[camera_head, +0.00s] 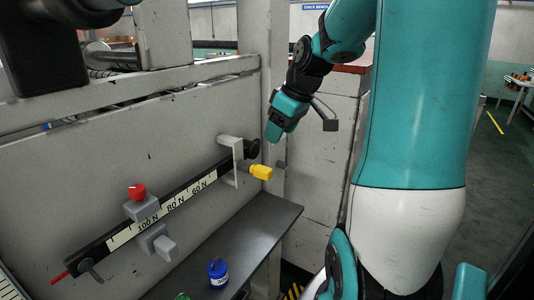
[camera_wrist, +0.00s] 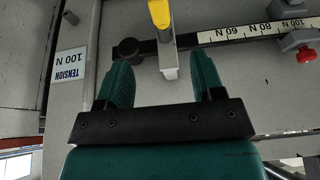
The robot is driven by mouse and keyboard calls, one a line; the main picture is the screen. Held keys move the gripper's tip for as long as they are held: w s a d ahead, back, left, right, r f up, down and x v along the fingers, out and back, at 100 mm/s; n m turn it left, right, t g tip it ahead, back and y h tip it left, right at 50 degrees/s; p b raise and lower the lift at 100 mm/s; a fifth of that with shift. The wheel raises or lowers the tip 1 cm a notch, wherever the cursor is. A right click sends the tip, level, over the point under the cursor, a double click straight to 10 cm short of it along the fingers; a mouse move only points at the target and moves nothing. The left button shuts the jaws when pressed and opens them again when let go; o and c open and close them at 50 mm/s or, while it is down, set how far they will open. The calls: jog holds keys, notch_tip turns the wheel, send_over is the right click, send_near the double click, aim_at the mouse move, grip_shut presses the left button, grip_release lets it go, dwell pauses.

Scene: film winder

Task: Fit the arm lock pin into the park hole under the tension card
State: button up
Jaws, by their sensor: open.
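The arm lock pin (camera_head: 261,171) has a yellow handle that sticks out from a pale bracket (camera_head: 238,163) at the right end of the scale arm. The handle also shows at the top of the wrist view (camera_wrist: 160,12). My gripper (camera_wrist: 162,82) is open and empty, its two teal fingers apart and short of the handle. In the head view my gripper (camera_head: 274,131) hangs above and to the right of the handle. The tension card (camera_wrist: 68,67), reading "TENSION 100 N", appears upside down in the wrist view. I cannot make out the park hole.
The scale arm (camera_head: 175,200) slopes along the grey panel, carrying a slider with a red knob (camera_head: 137,191). A dark shelf (camera_head: 240,235) below holds a blue container (camera_head: 217,272). A black round pivot (camera_wrist: 130,48) lies near the handle. A grey post stands to its right.

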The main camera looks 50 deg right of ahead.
aim_at(263, 168)
jog(key=p+x, duration=0.2)
jog(key=x, duration=1.1)
jog(key=shift+f, duration=0.35)
jog(key=c, duration=1.1)
